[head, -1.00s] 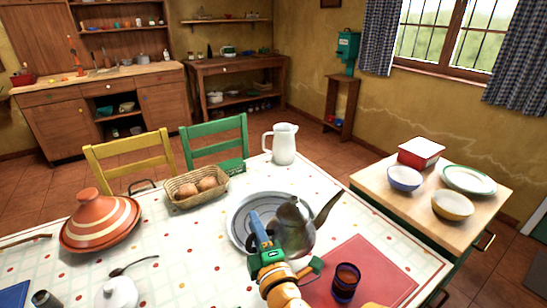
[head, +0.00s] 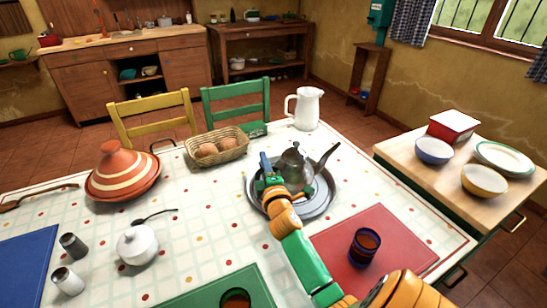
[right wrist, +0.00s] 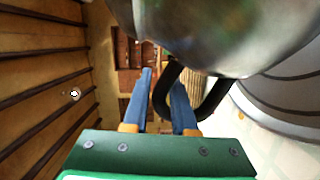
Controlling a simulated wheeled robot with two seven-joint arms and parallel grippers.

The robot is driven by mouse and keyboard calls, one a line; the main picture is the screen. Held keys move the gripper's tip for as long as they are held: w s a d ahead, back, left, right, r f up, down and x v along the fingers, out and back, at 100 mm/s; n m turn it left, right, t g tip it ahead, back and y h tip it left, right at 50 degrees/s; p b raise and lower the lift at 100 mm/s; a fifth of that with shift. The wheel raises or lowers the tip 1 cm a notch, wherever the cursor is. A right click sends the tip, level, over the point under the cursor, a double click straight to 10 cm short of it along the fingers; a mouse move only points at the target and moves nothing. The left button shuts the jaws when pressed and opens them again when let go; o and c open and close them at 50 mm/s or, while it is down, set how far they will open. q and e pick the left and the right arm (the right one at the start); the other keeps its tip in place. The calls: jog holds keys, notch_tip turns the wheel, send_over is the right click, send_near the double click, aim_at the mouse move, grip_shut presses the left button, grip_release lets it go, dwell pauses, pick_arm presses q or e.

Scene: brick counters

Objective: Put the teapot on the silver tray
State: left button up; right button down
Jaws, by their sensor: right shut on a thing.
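The metal teapot (head: 293,167), with a dark spout pointing right, is over the silver tray (head: 322,206) in the head view. My right gripper (head: 269,170) is at the teapot's left side, shut on its handle. In the right wrist view the black handle (right wrist: 212,100) loops by the blue fingers (right wrist: 163,95), below the shiny teapot body (right wrist: 205,35). The tray rim (right wrist: 270,105) shows at the right there. The gripper hides part of the teapot's base, so I cannot tell whether it touches the tray. My left gripper is not in view.
A bread basket (head: 232,150) and a white jug (head: 306,108) stand behind the tray. A dark glass (head: 364,247) stands on the red mat (head: 335,240) in front. A tagine (head: 122,172) and a white sugar bowl (head: 138,246) are at the left.

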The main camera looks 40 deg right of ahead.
jog(key=f+b, duration=0.1)
jog(key=f, duration=0.1)
jog(key=w+f, duration=0.1)
jog(key=f, duration=0.1)
jog(key=shift+d+f+b, duration=0.1)
jog(key=shift+f+b, duration=0.05)
jog(key=shift+b, duration=0.2)
jog(key=c, duration=0.8)
grip_release()
jog(key=shift+o, duration=0.3)
jog(key=shift+s, duration=0.1)
jog(key=shift+s+a, duration=0.25)
jog(key=shift+s, duration=0.1)
jog(key=v, duration=1.1)
